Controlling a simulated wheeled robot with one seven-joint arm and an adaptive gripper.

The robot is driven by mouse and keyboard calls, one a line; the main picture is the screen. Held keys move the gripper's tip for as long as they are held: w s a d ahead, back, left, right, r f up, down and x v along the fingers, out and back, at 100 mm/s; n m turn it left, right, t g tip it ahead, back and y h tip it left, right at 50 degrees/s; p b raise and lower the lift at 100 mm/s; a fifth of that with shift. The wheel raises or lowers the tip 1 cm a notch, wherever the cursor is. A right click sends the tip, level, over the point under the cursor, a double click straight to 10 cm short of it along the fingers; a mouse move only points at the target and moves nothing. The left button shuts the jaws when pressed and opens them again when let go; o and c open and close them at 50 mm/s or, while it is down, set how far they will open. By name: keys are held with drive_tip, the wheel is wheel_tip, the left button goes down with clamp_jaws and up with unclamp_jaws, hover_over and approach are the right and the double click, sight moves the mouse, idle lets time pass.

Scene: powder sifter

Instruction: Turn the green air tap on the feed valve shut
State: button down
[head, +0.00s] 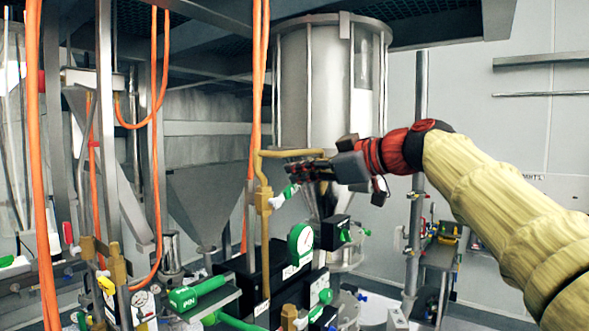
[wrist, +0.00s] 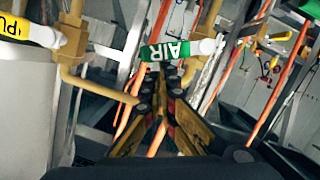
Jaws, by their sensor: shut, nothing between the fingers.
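The green air tap (head: 284,196) is on a brass pipe left of the steel hopper in the head view. Its short handle slants up to the right and has a white end. My gripper (head: 292,173) is shut and empty, just above and right of the tap in the head view. In the wrist view my gripper (wrist: 159,76) points at the tap's underside, its fingertips just below the handle. I cannot tell whether they touch.
Brass pipe (head: 265,230) runs down below the tap. A yellow-labelled tap (wrist: 30,30) shows at upper left in the wrist view. Orange hoses (head: 257,90) hang close by on the left.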

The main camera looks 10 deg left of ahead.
drive_tip(key=shift+w+d+f+m+g, duration=0.2)
drive_tip(key=shift+w+f+m+g, duration=0.3)
drive_tip(key=shift+m, duration=0.4)
drive_tip(key=shift+w+d+f+m+g, duration=0.25)
drive_tip(key=shift+w+f+m, duration=0.35)
drive_tip(key=shift+m, duration=0.3)
